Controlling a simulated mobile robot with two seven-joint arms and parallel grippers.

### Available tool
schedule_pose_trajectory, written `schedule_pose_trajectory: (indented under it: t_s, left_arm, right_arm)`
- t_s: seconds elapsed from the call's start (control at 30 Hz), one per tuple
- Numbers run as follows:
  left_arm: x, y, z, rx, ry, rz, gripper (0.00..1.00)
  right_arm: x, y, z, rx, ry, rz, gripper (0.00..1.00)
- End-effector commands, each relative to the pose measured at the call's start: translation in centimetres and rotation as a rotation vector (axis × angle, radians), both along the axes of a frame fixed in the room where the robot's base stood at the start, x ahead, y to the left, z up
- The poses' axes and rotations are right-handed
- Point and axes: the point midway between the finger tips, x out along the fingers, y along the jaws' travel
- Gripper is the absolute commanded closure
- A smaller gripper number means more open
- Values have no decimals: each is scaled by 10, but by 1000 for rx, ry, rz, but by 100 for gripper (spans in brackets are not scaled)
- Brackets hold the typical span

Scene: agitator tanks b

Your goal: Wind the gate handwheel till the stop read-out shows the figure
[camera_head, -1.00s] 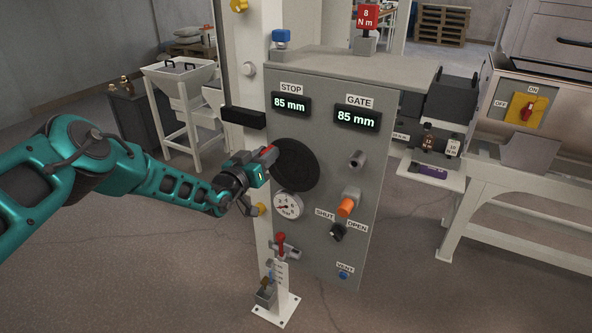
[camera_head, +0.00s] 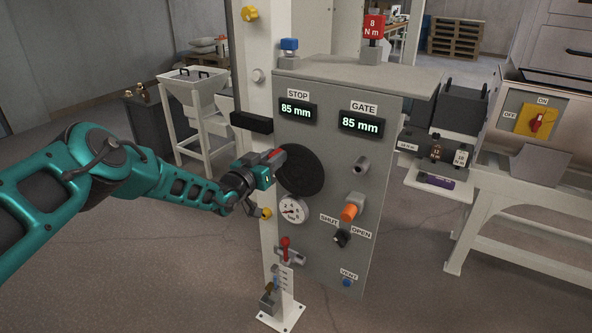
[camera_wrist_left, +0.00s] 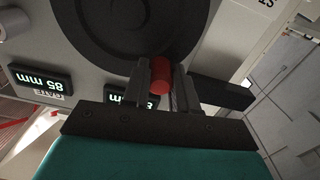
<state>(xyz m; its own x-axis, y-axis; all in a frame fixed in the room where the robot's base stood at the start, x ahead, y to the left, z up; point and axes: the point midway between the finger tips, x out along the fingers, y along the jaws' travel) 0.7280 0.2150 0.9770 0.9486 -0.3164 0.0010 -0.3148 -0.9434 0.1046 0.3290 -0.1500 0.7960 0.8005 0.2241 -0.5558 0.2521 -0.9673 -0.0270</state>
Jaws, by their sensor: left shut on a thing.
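The black gate handwheel (camera_head: 304,172) is on the front of the grey panel; it also shows as a dark disc in the left wrist view (camera_wrist_left: 120,25). My left gripper (camera_head: 272,157) is at the wheel's left rim. In the left wrist view my left gripper (camera_wrist_left: 160,90) is shut on the wheel's red knob (camera_wrist_left: 160,74). The stop read-out (camera_head: 297,111) above the wheel shows 85 mm. The gate read-out (camera_head: 360,123) to its right also shows 85 mm. My right gripper is not in view.
The grey panel (camera_head: 345,215) also carries a round gauge (camera_head: 292,209), an orange knob (camera_head: 350,212) and a black shut/open selector (camera_head: 342,238). A black bar (camera_head: 251,122) juts out at upper left of the wheel. A red-handled valve (camera_head: 285,243) sits below.

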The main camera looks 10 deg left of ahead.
Motion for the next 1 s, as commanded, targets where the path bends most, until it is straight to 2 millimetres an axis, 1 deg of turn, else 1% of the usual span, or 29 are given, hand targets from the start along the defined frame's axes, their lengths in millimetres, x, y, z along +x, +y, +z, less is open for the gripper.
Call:
schedule_pose_trajectory:
  t_s: [0.03, 0.2, 0.5, 0.63, 0.9, 1.0]
  left_arm:
    - [-2, -3, -6, -4, 12, -6, 100]
    - [-1, 3, -17, -117, 50, -3, 100]
    - [2, 11, -29, -346, 128, -4, 100]
    - [3, 12, -29, -390, 141, -5, 100]
    - [3, 12, -27, -396, 142, -4, 100]
    - [3, 13, -31, -426, 151, -3, 100]
  right_arm:
    - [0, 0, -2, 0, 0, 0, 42]
    - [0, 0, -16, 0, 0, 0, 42]
    - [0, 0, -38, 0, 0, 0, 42]
    - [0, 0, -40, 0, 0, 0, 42]
    - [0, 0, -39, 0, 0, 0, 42]
    - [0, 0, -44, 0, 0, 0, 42]
